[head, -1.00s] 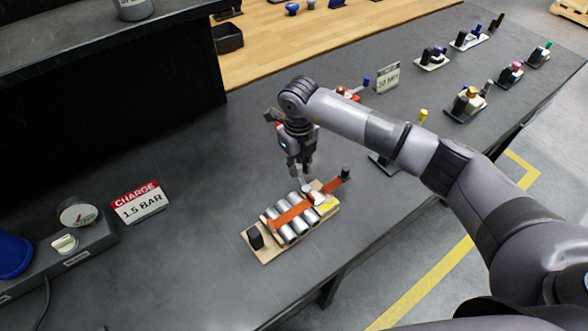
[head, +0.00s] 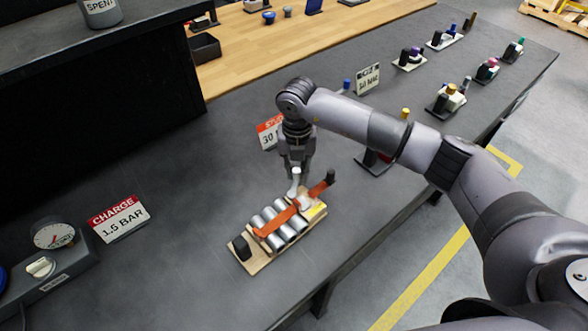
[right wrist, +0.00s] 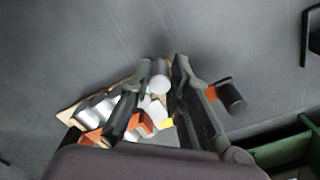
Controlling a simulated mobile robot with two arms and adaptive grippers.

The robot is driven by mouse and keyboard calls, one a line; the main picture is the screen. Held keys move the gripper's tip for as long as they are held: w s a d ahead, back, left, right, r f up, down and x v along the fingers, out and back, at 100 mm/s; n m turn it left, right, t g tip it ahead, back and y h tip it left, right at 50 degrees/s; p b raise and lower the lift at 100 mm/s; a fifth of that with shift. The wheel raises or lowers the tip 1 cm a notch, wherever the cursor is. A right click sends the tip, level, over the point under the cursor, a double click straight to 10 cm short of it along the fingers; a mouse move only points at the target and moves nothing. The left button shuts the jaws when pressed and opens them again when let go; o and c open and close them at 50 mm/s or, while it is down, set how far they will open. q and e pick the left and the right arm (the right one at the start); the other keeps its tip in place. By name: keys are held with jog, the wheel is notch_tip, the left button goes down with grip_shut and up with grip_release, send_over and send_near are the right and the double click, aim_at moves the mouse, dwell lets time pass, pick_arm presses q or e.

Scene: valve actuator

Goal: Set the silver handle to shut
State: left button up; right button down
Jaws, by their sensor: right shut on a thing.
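The valve unit is a light wooden board (head: 262,264) with several silver cylinders (head: 281,222) crossed by an orange bar that has a black end (head: 331,177). A pale silver handle (head: 295,184) stands up at the unit's far end, near a yellow label. My right gripper (head: 296,170) comes down from above and is shut on the handle's upper part. In the right wrist view the handle's rounded end (right wrist: 160,74) shows between the two fingers (right wrist: 157,88). The handle's base is partly hidden there. My left gripper is not in view.
A gauge box (head: 55,260) and a "CHARGE 1.5 BAR" sign (head: 118,217) stand on the left. A red-and-white sign (head: 268,131) is behind my right gripper. Several other valve units (head: 446,98) stand farther right. The dark bench between is largely clear.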

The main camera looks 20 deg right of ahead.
aim_at(297, 170)
jog(key=shift+d, duration=0.1)
dwell(0.4)
jog(key=c, duration=1.5)
grip_release()
notch_tip(297, 170, up, 12)
jog(key=shift+r, duration=0.1)
jog(key=shift+s, duration=0.1)
